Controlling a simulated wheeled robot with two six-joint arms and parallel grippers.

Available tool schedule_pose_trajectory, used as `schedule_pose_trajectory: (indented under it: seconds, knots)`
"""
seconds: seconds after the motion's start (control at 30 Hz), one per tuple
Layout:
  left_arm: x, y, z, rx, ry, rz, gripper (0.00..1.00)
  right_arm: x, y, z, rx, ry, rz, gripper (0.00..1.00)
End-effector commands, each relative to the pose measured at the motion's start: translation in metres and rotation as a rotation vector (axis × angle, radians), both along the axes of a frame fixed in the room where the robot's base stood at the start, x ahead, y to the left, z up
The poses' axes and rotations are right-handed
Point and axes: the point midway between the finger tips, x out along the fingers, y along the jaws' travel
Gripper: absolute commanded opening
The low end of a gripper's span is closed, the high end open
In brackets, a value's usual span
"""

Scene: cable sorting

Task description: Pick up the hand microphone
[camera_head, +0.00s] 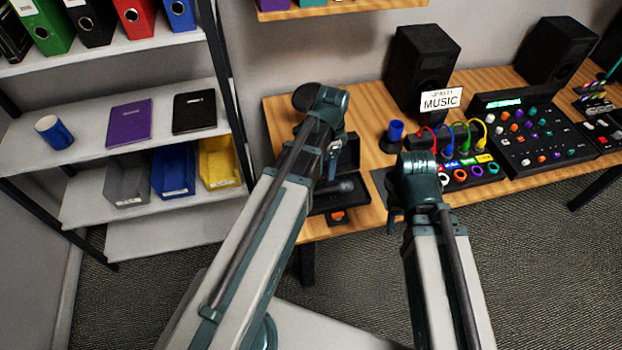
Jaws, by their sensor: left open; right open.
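The hand microphone (345,186) is dark with a rounded head and lies in an open black case (352,197) at the left end of the wooden desk (285,110). My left arm hides part of the case and the microphone's left part. My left gripper (332,168) is open and points down over the case, close above the microphone; I cannot tell whether it touches it. My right gripper (393,221) is open and empty, pointing down near the desk's front edge, right of the case.
A blue cylinder (396,130) stands behind my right wrist. Coloured cables (463,136), a mixer (535,134) and black speakers (422,65) fill the desk's right side. A shelf (90,165) with notebooks and bins stands at left.

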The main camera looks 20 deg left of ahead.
Motion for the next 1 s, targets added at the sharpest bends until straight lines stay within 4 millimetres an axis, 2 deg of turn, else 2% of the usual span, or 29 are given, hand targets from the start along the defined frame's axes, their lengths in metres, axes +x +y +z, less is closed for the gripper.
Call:
schedule_pose_trajectory:
  seconds: [0.2,0.37,0.83,1.0]
  knots:
    - [0.001,0.002,-0.001,-0.002,-0.001,-0.01,0.76,0.0,0.0,-0.001,0.0,0.0,0.0,0.5]
    - [0.001,0.002,-0.01,-0.002,-0.001,-0.009,0.76,0.0,0.0,-0.01,0.0,0.0,0.0,0.5]
    - [0.002,0.002,-0.073,-0.002,-0.001,-0.009,0.76,0.0,0.0,-0.073,0.0,0.0,0.0,0.5]
    - [0.002,0.002,-0.087,-0.002,-0.001,-0.009,0.76,0.0,0.0,-0.087,0.0,0.0,0.0,0.5]
